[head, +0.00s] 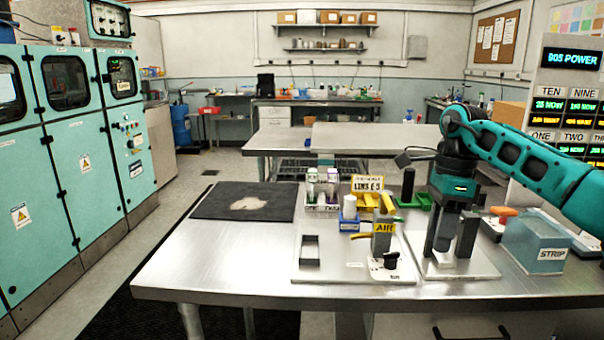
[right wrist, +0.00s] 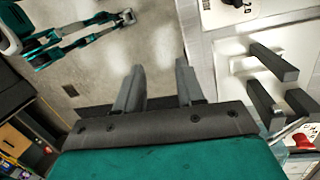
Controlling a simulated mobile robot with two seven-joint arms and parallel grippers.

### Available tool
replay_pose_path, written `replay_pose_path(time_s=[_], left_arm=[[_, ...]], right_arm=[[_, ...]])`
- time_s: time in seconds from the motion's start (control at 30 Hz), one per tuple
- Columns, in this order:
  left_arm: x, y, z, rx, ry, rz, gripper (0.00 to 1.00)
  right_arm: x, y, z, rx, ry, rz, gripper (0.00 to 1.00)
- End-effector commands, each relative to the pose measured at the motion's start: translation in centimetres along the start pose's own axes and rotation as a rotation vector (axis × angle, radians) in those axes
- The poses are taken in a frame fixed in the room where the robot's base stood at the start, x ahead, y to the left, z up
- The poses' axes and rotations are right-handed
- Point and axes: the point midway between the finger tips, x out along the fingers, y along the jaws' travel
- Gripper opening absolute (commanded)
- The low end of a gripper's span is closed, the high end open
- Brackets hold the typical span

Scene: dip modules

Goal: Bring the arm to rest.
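My right arm comes in from the right in the head view, with its gripper (head: 454,240) pointing down in front of the right part of the steel table (head: 215,277). The right wrist view shows the two dark fingers of this gripper (right wrist: 160,72) apart, with nothing between them. Past them lie the floor and the table edge. My left gripper does not show in the head view.
A black mat (head: 215,203) lies at the table's left. A metal block marked AIR (head: 383,242), a yellow sign (head: 367,183) and a rack with tubes (head: 322,207) stand left of the arm. A blue STRIP box (head: 533,245) is at right. The front left of the table is clear.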

Motion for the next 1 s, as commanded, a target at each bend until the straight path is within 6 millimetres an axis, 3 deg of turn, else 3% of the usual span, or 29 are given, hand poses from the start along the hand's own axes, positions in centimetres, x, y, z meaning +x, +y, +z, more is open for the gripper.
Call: replay_pose_path(time_s=[0.03,0.1,0.33,0.5,0.6,0.77,0.87,1.0], left_arm=[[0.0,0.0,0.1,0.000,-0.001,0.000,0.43],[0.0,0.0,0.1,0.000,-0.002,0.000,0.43],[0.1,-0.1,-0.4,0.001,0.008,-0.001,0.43],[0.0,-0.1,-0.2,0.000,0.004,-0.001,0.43],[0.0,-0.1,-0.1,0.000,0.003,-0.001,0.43],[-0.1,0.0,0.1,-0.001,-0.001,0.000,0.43],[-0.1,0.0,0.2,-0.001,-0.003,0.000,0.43],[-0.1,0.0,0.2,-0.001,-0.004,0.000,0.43]], right_arm=[[2.4,0.2,1.8,-0.018,-0.055,0.024,0.38],[5.0,0.7,4.4,-0.032,-0.147,0.049,0.38],[12.9,5.0,14.4,0.012,-0.560,0.213,0.38],[15.5,9.3,20.9,0.188,-0.924,0.414,0.38],[15.8,11.2,23.3,0.345,-1.123,0.552,0.38],[15.5,12.4,24.5,0.671,-1.402,0.791,0.38],[15.8,12.2,23.7,0.919,-1.544,0.946,0.38],[17.3,11.3,20.7,1.307,-1.697,1.160,0.38]])
